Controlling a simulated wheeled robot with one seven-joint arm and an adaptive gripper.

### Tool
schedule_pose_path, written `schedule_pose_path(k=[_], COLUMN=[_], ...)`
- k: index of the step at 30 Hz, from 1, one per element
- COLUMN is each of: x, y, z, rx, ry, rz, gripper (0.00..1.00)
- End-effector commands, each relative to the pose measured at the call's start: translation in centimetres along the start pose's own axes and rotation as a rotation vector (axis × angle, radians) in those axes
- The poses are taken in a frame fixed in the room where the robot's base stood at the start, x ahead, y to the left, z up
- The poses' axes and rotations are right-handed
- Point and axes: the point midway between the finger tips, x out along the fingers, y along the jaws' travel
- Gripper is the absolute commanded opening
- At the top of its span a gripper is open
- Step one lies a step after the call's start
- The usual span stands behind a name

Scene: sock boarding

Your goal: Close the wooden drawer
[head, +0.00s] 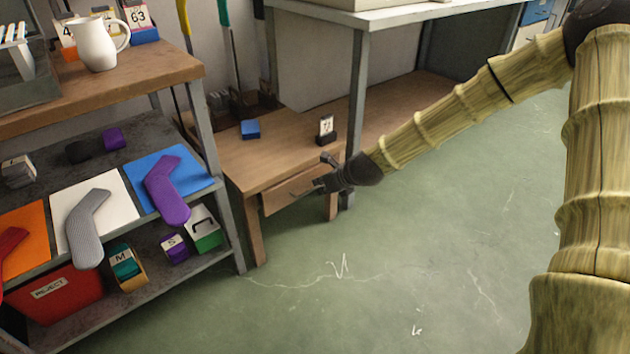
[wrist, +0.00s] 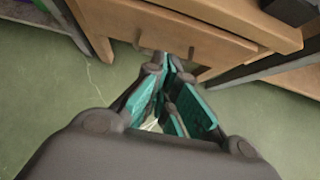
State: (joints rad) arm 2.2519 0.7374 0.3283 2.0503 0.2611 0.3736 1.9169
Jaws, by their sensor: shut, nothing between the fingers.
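The wooden drawer (head: 290,194) is under the top of a small wooden table (head: 262,160), its front facing the open floor. Its plain wooden front (wrist: 115,20) also fills the upper middle of the wrist view, with a handle partly hidden behind my fingertips. I cannot tell clearly how far the drawer stands out from the table. My gripper (head: 324,184) is in front of the right half of the drawer front. In the wrist view its teal-padded fingers (wrist: 166,62) are together and empty, tips at or very near the handle; contact is unclear.
A metal shelf with socks on coloured boards (head: 95,215) stands close on the left. A blue block (head: 250,129) and a small number card holder (head: 327,130) sit on the small table. A workbench leg (head: 357,100) is just behind right. The green floor in front is clear.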

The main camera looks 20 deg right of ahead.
Motion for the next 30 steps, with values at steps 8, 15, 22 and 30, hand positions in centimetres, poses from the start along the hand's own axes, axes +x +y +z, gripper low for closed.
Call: schedule_pose_path(k=[8, 15, 22, 30], x=[-4.6, -5.6, -3.1, 0.3], y=[-0.1, -0.1, -1.6, -2.9], z=[0.2, -0.1, -1.8, -3.8], rx=[0.002, -0.015, -0.306, -0.859], ry=[-0.002, -0.002, -0.056, -0.194], rz=[-0.001, -0.003, -0.067, -0.206], gripper=[0.0, 0.17, 0.17, 0.17])
